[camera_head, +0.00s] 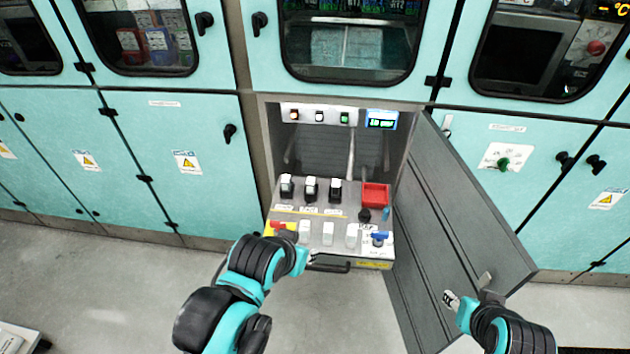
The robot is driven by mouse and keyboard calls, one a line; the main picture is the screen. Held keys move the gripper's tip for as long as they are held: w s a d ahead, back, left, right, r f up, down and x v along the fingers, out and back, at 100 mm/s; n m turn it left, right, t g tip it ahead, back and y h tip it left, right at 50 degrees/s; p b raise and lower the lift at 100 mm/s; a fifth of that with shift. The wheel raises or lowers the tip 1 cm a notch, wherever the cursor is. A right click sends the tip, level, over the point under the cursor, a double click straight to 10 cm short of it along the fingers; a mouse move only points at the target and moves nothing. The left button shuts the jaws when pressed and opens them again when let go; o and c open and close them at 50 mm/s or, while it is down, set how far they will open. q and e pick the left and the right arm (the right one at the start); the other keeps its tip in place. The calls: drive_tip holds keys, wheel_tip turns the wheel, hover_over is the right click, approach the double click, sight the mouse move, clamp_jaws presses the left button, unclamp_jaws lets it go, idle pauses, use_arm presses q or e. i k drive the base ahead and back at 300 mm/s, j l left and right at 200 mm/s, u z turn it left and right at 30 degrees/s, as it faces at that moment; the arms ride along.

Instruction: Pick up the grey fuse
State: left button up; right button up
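An open cabinet holds a pulled-out panel (290,212). Its front row has three pale grey-white blocks, a left one (304,232), a middle one (328,234) and a right one (352,236). Behind them stand three black-and-white modules, a left one (286,187), a middle one (310,189) and a right one (335,190). I cannot tell for sure which piece is the grey fuse. My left gripper (311,258) is at the panel's front edge, just below the front row; its fingers are too small to read. My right gripper (451,299) is in front of the open door, away from the panel.
The open grey door (455,215) stands at the right of the panel. A black handle (328,267) sits on the panel's front. A red tray (375,194), a blue switch (379,238) and a red-and-yellow switch (279,228) flank the rows. Closed turquoise cabinets surround it.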

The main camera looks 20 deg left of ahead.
sight(336, 184)
drive_tip(key=k, duration=0.3)
drive_tip(key=k+z, duration=0.1)
drive_tip(key=z, duration=0.3)
drive_tip(key=k+z, duration=0.15)
drive_tip(key=z, duration=0.25)
drive_tip(key=k+l+z, duration=0.1)
drive_tip(key=z, duration=0.3)
drive_tip(key=i+j, duration=0.15)
drive_tip(key=j, duration=0.7)
drive_tip(key=i+j+z, duration=0.1)
drive_tip(key=j, duration=0.75)
drive_tip(key=i+j, duration=0.15)
drive_tip(key=j, duration=0.75)
drive_tip(key=i+j+z, duration=0.15)
drive_tip(key=j, duration=0.7)
drive_tip(key=k, duration=0.05)
